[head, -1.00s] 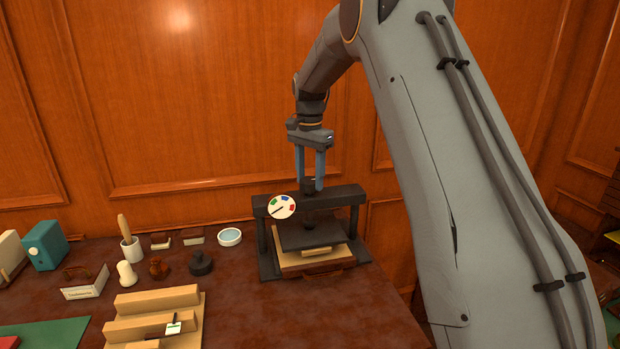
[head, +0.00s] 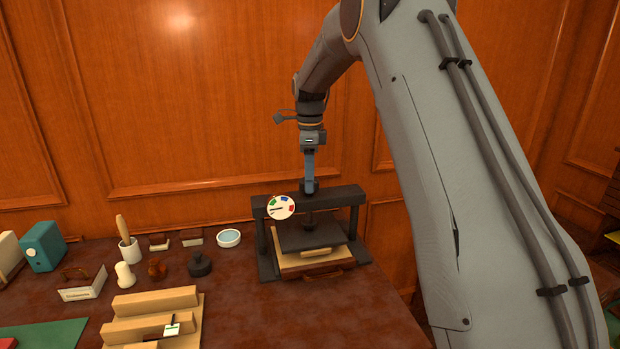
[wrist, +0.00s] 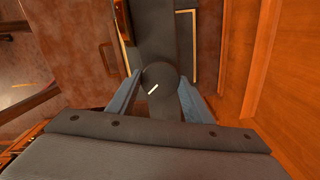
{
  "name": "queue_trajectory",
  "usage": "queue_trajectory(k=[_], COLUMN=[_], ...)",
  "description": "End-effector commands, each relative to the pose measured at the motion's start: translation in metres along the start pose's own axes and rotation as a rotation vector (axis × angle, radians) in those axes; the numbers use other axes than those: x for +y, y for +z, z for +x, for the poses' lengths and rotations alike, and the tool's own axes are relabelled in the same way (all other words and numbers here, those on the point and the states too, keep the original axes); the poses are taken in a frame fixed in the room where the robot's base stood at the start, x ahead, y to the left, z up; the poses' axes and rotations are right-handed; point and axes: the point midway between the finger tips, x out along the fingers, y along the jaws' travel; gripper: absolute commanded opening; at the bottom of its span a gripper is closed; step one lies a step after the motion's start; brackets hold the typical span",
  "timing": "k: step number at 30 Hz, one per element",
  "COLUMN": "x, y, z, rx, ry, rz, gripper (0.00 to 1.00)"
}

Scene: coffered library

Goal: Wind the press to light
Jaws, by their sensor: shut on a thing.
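The dark press (head: 352,222) stands on the desk against the wall. Its round knob (head: 309,186) sits above the crossbeam. In the wrist view the knob (wrist: 158,73) bears a white line slanting up to the right. My gripper (head: 309,187) points down from above and is shut on the knob, with a blue finger on each side in the wrist view. A white dial (head: 281,207) on the press front carries green, blue and red patches; its dark needle lies near level, pointing left, off the patches. The dark plate (head: 305,238) sits low over a pale stack (head: 310,260).
Left of the press are a blue-white dish (head: 229,238), a dark stamp (head: 200,264), a brown stamp (head: 157,268) and a white cup (head: 131,250). A stepped wooden rack (head: 150,304) stands nearer. The desk in front of the press is clear. Panelled wall is close behind.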

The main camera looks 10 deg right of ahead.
Motion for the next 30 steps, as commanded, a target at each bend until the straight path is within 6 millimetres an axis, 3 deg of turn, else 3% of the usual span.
queue_trajectory(k=[9,26,27,30], x=[-0.0013,-0.0012,-0.0012,-0.0008], y=[-0.0005,-0.0005,-0.0005,-0.0003], z=[-0.0028,-0.003,-0.003,-0.0025], rx=[-0.001,-0.001,-0.001,0.0], ry=[-0.006,-0.006,-0.006,-0.005], rz=[0.135,0.167,0.167,0.166], gripper=[0.24,0.24,0.48,0.64])
